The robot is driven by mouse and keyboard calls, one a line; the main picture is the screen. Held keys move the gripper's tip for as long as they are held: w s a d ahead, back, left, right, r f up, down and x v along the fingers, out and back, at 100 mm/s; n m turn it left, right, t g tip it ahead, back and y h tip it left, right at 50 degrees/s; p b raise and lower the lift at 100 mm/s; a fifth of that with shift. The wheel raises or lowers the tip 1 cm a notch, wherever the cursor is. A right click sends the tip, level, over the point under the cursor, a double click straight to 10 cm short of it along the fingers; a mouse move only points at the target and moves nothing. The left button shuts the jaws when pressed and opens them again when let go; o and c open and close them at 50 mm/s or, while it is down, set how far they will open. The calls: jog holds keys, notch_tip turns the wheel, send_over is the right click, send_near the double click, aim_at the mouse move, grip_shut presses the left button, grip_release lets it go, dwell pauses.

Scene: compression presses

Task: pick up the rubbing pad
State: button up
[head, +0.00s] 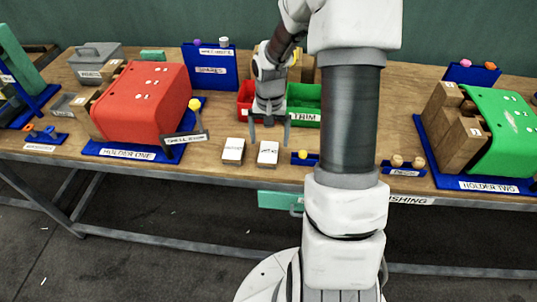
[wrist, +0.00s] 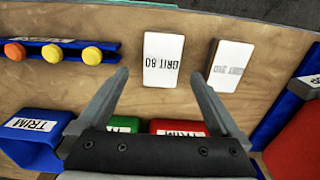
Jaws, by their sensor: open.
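Two small blocks with white labelled tops lie side by side on the wooden bench; I cannot tell for sure which one is the rubbing pad. One block (head: 268,153) reads "GRIT 80" in the wrist view (wrist: 163,60). The other block (head: 233,151) lies to its left in the head view and to its right in the wrist view (wrist: 230,66), its label too blurred to read surely. My gripper (head: 269,142) is open and empty, pointing down just behind the "GRIT 80" block. In the wrist view, my fingertips (wrist: 159,73) stand either side of that block's near end.
Red (head: 245,100) and green (head: 304,103) trim bins stand close behind my gripper. A blue tray (head: 304,160) with yellow-orange knobs lies right of the blocks. The "SHELL ROOM" sign (head: 184,138) and red holder (head: 145,105) stand left. The bench's front edge is close.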

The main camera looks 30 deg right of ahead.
aim_at(268, 151)
jog(key=f, duration=0.5)
jog(key=shift+s+a, duration=0.1)
jog(key=shift+a, duration=0.1)
jog(key=c, duration=1.4)
jog(key=shift+r, duration=0.15)
jog(key=shift+r, duration=0.3)
jog(key=r, duration=0.3)
jog(key=shift+d+r, duration=0.25)
jog(key=shift+r, duration=0.1)
jog(key=s+d+r, duration=0.1)
jog(key=d+r, duration=0.1)
jog(key=d, duration=0.1)
jog(key=s+d+r, duration=0.2)
jog(key=d, duration=0.2)
jog(key=s+d+r, duration=0.1)
jog(key=d+r, duration=0.1)
jog(key=d, duration=0.1)
jog(key=shift+s+d+r, duration=0.15)
jog(key=shift+s+r, duration=0.05)
jog(key=shift+s, duration=0.05)
